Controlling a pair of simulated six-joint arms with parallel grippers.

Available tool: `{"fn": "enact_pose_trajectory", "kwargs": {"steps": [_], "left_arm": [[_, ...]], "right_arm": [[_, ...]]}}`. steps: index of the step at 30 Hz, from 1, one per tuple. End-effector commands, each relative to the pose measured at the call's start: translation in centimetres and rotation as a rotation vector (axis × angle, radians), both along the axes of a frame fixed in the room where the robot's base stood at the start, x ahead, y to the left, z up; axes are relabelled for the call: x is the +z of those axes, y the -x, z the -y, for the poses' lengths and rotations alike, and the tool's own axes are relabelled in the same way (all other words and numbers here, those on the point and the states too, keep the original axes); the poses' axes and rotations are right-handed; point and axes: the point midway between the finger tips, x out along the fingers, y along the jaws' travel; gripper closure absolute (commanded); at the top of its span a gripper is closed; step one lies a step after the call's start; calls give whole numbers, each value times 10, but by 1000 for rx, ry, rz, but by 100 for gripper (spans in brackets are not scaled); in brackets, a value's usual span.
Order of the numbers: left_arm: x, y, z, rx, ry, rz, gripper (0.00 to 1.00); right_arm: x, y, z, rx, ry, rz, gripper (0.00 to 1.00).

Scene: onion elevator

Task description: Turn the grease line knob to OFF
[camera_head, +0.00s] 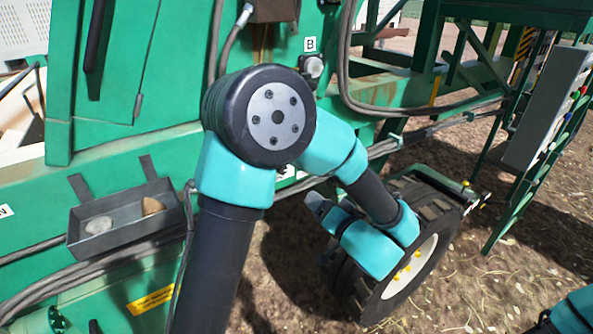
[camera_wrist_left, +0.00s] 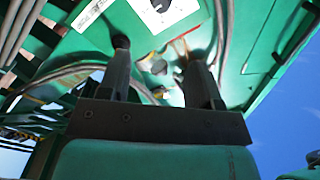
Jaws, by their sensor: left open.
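My left gripper (camera_head: 318,203) is largely hidden by its own arm in the head view, below the green frame and in front of the wheel. In the left wrist view the gripper (camera_wrist_left: 160,58) has its two dark fingers apart, with nothing held. In the head view a grey knob (camera_head: 312,66) sits below a "B" label. No OFF marking is readable.
A grey tray (camera_head: 120,226) holding two lumps hangs on the machine at left. A large tyre (camera_head: 425,205) stands behind my left forearm. Cables (camera_head: 345,70) run along the green frame. A ladder-like green structure (camera_head: 540,140) stands at right. Part of my right arm shows bottom right.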

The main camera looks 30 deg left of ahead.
Motion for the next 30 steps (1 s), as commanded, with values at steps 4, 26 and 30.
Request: {"fn": "enact_pose_trajectory", "kwargs": {"steps": [4, 26, 30], "left_arm": [[1, 1, 0, 8, -4, -4, 42], [1, -28, -54, 8, -2, 0, 42], [0, -40, -75, 9, -2, -2, 42]], "right_arm": [[0, 0, 0, 0, 0, 0, 100], [0, 0, 0, 0, 0, 0, 100], [0, 0, 0, 0, 0, 0, 100]]}}
